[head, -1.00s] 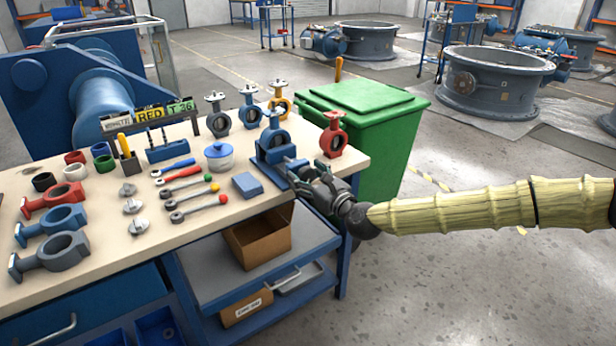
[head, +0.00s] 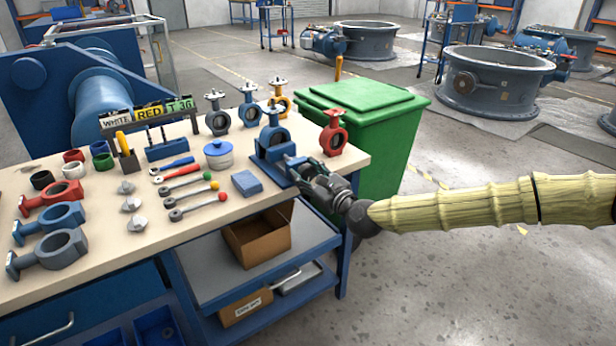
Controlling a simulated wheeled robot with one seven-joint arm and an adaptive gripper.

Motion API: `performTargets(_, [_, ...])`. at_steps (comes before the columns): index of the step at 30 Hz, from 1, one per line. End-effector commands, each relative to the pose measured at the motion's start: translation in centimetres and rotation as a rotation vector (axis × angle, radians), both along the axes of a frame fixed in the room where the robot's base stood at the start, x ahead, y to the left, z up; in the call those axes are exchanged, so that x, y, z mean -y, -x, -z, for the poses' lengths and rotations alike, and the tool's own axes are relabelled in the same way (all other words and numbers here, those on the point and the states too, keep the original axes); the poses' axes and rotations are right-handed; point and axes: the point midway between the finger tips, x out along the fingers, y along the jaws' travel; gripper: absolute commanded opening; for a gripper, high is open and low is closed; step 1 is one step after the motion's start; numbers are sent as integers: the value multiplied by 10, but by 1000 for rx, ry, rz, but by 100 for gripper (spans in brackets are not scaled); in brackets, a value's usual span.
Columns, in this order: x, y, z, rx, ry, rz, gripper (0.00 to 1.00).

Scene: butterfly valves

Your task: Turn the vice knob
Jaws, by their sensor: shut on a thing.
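The blue vice (head: 264,163) stands at the right front corner of the workbench (head: 110,262) and holds a blue valve body (head: 273,136) upright. The vice knob is at the front right end of the vice, mostly hidden by my gripper. My gripper (head: 306,172) reaches in from the right over the bench edge and is shut on the vice knob. My arm in its pale yellow cover stretches off to the right.
A red valve (head: 333,136) stands just behind my gripper on the bench. A green bin (head: 385,135) stands close behind my wrist. A blue block (head: 247,183) and several wrenches lie left of the vice. The floor at the right front is clear.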

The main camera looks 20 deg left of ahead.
Motion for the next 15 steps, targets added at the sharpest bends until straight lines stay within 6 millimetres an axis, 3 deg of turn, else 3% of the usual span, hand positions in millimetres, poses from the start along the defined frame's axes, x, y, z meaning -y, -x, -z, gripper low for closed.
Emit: performTargets(15, [-1,1,1,383,299,-2,21])
